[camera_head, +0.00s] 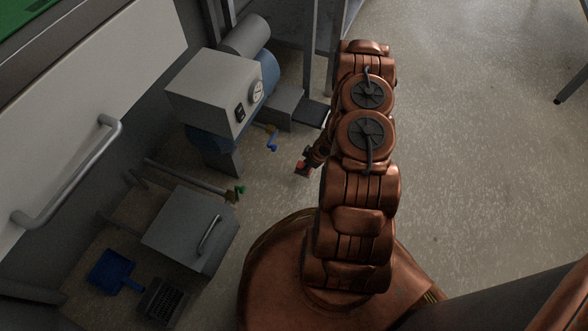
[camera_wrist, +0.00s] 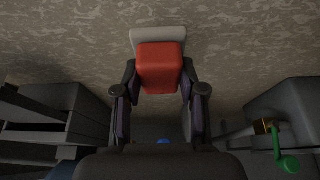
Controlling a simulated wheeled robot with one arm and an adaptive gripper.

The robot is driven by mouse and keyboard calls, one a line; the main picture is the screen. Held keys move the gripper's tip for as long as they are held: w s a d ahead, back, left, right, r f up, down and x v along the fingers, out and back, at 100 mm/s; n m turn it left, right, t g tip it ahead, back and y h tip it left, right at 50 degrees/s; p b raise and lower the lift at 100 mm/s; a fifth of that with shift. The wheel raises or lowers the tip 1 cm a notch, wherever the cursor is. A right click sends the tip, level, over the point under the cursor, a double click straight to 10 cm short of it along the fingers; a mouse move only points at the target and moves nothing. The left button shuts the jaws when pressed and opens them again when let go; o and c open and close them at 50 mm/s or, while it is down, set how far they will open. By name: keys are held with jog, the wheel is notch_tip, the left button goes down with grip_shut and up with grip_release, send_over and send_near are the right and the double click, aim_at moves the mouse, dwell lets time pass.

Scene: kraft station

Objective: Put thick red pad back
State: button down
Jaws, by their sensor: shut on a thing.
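The red pad (camera_wrist: 159,65) is a thick red block in the wrist view. It sits between the two fingertips of my gripper (camera_wrist: 161,90), which is shut on it. A pale grey flat piece (camera_wrist: 158,36) shows just behind the pad's far edge; I cannot tell whether it is part of the pad. My gripper (camera_head: 306,164) is small and mostly dark there.
A grey and blue machine (camera_head: 215,92) stands left of my arm, with a blue lever (camera_head: 272,143) near the gripper. A green valve handle (camera_head: 240,191), a grey box with a handle (camera_head: 190,230) and a blue dustpan (camera_head: 112,270) are lower left.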

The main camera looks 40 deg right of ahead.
jog(key=w, duration=0.1)
jog(key=w+a, duration=0.1)
jog(key=w, duration=0.1)
jog(key=w+a+b, duration=0.1)
jog(key=shift+w+a+f, duration=0.15)
jog(key=shift+a+f, duration=0.05)
jog(key=shift+f, duration=0.15)
notch_tip(320, 180, down, 4)
jog(key=shift+r+b, duration=0.2)
jog(key=shift+b, duration=0.9)
jog(key=shift+r, duration=0.1)
jog(key=c, duration=0.7)
grip_release()
jog(key=shift+o, duration=0.2)
jog(key=shift+r, duration=0.1)
